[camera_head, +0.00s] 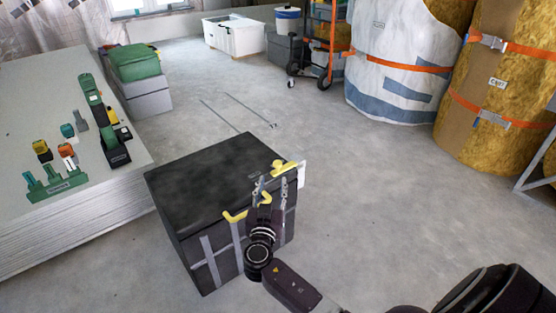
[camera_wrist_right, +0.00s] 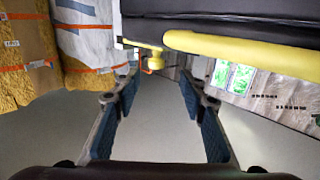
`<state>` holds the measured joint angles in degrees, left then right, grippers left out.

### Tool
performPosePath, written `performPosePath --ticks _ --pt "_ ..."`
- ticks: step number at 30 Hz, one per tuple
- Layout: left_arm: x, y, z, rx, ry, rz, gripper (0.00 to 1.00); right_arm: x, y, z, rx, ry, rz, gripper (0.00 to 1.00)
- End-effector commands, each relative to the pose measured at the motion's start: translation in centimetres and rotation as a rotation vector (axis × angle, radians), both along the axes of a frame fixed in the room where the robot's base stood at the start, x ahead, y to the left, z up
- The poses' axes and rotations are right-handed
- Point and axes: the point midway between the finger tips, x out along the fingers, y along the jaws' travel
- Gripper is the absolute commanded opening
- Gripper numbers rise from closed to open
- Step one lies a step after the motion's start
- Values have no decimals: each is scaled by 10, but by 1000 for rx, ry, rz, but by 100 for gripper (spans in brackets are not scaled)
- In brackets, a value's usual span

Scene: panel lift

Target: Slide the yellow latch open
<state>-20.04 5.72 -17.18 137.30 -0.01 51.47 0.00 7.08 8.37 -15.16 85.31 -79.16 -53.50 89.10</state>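A black case (camera_head: 205,180) stands on the floor with grey straps down its sides. A yellow piece (camera_head: 284,167), apparently the latch, sits at its upper right edge. A yellow bar (camera_head: 234,216) runs along the near top edge, partly behind my right gripper (camera_head: 270,187). In the right wrist view, the yellow bar (camera_wrist_right: 240,50) is close above, with a smaller yellow knob (camera_wrist_right: 155,62) farther off. My right gripper (camera_wrist_right: 160,97) is open and empty, its fingers apart below the yellow parts. I cannot tell whether it touches them. My left gripper is not in view.
A pale panel stack (camera_head: 60,225) with green and yellow tools is at the left. A green bag (camera_head: 135,62) lies on grey boxes behind. Strapped insulation rolls (camera_head: 400,60) stand at the back right. The concrete floor (camera_head: 375,195) right of the case is clear.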

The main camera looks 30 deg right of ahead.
Motion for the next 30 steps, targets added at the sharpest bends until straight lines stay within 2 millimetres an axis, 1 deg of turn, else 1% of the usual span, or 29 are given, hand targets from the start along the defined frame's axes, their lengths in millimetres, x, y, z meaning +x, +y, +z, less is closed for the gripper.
performPosePath --ticks 2,5,9,12,18,22,29,30 --pt "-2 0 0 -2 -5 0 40 0 -6 1 -4 -12 -20 39" --pt "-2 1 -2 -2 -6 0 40 6 -13 2 -7 -17 -26 39" --pt "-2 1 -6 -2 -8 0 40 23 -27 2 -7 -17 -25 39" --pt "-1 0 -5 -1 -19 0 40 35 -37 2 -7 -16 -24 39" --pt "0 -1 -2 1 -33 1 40 53 -52 2 -6 -15 -23 39" --pt "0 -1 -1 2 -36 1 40 57 -56 2 -5 -13 -22 39" --pt "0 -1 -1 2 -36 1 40 58 -56 2 -5 -13 -22 39" --pt "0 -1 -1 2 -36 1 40 58 -56 2 -5 -13 -22 34"
